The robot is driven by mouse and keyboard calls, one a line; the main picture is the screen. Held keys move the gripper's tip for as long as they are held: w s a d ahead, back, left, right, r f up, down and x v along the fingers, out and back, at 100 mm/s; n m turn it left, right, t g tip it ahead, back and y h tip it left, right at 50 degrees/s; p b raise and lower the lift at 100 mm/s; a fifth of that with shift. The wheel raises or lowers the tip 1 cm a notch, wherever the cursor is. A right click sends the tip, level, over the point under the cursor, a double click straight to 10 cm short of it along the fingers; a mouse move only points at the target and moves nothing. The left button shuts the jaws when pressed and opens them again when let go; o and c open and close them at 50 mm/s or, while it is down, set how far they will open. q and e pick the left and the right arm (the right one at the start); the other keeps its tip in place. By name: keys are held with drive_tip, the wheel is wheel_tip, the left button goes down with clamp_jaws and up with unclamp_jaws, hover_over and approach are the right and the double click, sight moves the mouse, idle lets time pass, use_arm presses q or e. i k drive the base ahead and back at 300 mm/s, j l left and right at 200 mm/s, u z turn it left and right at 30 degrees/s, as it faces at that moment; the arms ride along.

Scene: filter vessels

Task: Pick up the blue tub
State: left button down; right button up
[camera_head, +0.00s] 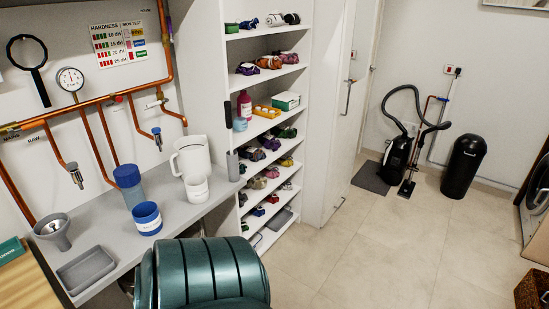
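The blue tub (147,219) stands upright on the grey counter (190,222). It is a short open-topped cylinder with a white mark on its side. Behind it and to its left is a clear bluish vessel with a blue top (129,186). A white jug (191,156) and a white cup (196,188) stand to the right of the tub. Neither of my grippers is in the view.
A dark green ribbed rounded object (205,271) stands close before the counter. A grey funnel (53,230) and a grey tray (86,270) lie left. Copper pipes with taps (75,175) run above. Shelves (268,74) stand right; the tiled floor (385,250) beyond is open.

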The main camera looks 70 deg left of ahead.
sight(146, 215)
drive_tip(key=u, duration=3.2)
